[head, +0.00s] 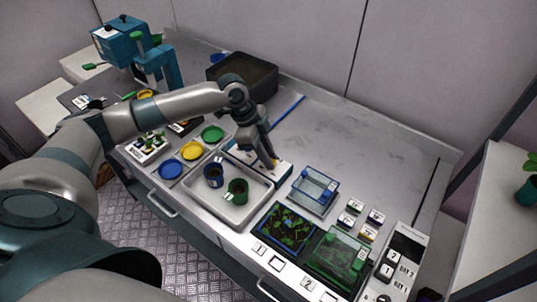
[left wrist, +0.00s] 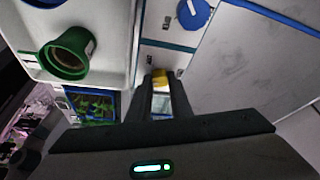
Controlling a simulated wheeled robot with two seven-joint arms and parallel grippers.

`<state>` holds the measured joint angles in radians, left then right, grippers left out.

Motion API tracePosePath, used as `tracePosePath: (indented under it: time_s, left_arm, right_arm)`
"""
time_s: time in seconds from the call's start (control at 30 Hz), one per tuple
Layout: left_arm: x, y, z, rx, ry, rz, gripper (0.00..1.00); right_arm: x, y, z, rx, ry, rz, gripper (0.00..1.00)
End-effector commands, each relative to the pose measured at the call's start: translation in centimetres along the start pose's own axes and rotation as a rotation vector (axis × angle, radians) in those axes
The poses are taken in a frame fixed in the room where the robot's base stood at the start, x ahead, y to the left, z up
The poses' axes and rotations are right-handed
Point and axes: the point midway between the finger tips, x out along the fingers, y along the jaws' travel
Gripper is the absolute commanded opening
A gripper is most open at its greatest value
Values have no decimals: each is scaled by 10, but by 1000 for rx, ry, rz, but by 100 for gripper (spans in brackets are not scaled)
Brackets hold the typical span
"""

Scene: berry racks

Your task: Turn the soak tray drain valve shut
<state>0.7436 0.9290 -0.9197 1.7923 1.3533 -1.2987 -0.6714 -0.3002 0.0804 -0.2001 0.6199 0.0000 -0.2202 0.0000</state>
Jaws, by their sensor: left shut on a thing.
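The grey soak tray (head: 243,213) stands in the middle of the bench, with a dark blue pot (head: 213,174) and a green pot (head: 237,191) in it. Beside its far right side is a white and blue panel (head: 284,171). My left gripper (head: 271,163) reaches down over this panel. In the left wrist view its fingers (left wrist: 161,82) are shut on a small yellow part (left wrist: 160,76), which seems to be the valve handle; the fingers hide most of it. The tray wall (left wrist: 115,45) and green pot (left wrist: 68,53) also show there. My right gripper is not in view.
A blue round knob (left wrist: 193,13) sits near the fingers. A clear blue-framed box (head: 315,190), a seedling tray (head: 284,229) and a green box (head: 340,255) stand at right. A dark bin (head: 257,77) is at the back. The back-right bench (head: 365,140) is clear.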

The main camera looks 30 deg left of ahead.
Motion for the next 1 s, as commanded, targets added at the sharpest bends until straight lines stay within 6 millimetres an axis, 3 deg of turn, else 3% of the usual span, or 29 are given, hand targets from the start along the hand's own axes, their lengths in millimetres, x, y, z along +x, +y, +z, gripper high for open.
tracePosePath:
  time_s: [0.37, 1.0]
  left_arm:
    - [0, -5, -2, 331, 3, 134, 0]
    - [2, -9, -5, 881, 1, 360, 0]
  right_arm:
    - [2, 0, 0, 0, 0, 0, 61]
    - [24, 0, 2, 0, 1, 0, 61]
